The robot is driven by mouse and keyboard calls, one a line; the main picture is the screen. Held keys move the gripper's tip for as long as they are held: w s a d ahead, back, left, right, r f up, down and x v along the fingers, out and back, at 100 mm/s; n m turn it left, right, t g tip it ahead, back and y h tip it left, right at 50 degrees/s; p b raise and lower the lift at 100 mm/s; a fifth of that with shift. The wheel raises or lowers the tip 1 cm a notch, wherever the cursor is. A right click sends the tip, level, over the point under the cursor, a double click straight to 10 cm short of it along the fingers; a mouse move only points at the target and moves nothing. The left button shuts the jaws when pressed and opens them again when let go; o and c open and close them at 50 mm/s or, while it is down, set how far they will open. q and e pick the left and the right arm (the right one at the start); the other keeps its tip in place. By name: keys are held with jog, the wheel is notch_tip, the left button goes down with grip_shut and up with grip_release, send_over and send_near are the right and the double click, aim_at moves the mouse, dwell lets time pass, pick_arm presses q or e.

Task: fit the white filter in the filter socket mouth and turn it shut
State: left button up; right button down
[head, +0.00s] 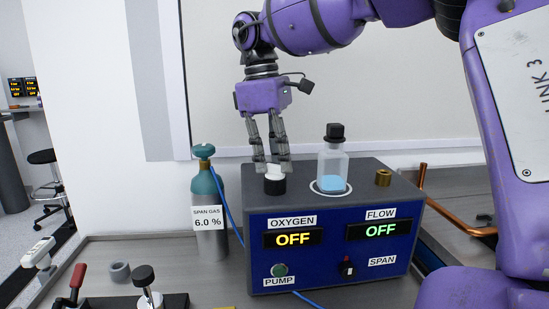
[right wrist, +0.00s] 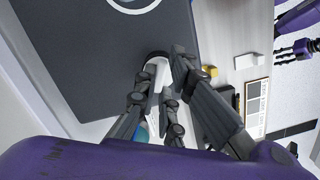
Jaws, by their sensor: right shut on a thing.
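The white filter (head: 274,171) is between the fingertips of my right gripper (head: 272,166), which is shut on it. It is upright at the black filter socket mouth (head: 275,186) on top of the analyzer box. Its lower part is hidden, so I cannot tell how deep it sits. In the right wrist view the white filter (right wrist: 158,74) shows between the dark fingers of the right gripper (right wrist: 162,85), with the socket rim mostly covered. My left gripper (right wrist: 292,51) shows small at the right edge of that view, away from the box, its jaw opening unclear.
On the box, a bottle with blue contents (head: 332,166) stands right of the socket, with a brass fitting (head: 383,178) farther right. A teal gas cylinder (head: 208,205) with a blue hose stands left. A grey ring (head: 120,272) and a red-handled clamp (head: 76,282) are on the bench.

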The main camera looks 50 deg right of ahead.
jog(key=shift+m, duration=0.5)
pick_arm(q)
jog(key=shift+w+d+r, duration=0.1)
jog(key=shift+w+r, duration=0.15)
jog(key=shift+w, duration=0.25)
pick_arm(e)
jog(key=shift+f, duration=0.1)
jog(key=shift+m, duration=0.3)
jog(key=shift+m+y, duration=0.3)
jog(key=shift+m, duration=0.3)
pick_arm(q)
jog(key=shift+r, duration=0.1)
jog(key=shift+s, duration=0.25)
jog(key=shift+s+r+p, duration=0.1)
jog(key=shift+s+p, duration=0.05)
jog(key=shift+p, duration=0.3)
pick_arm(e)
jog(key=shift+m, duration=0.3)
jog(key=c, duration=1.8)
grip_release()
jog(key=shift+d, duration=0.1)
jog(key=shift+c, duration=0.2)
pick_arm(q)
jog(key=shift+w+r, duration=0.15)
jog(key=shift+w, duration=0.1)
pick_arm(e)
jog(key=shift+o, duration=0.2)
